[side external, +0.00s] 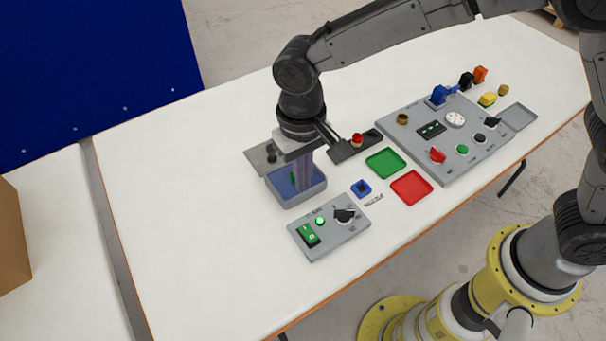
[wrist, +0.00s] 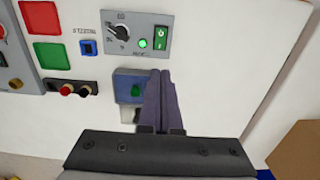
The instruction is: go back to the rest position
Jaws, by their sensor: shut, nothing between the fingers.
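My gripper (side external: 304,172) hangs over the grey-blue open box (side external: 290,198) on the white table in the side external view. In the wrist view its two purple-grey fingers (wrist: 160,97) are shut together with nothing between them. The fingertips are over or just inside the box; I cannot tell how deep. In the wrist view the box (wrist: 122,98) lies beyond and left of the fingers, which hide part of it. A green spot (wrist: 135,91) shows inside it.
A grey control box (side external: 330,226) with a lit green button and a black knob stands in front of the box. Right are a blue block (side external: 361,188), green tray (side external: 386,162), red tray (side external: 411,187) and large panel (side external: 448,165). The table's left is clear.

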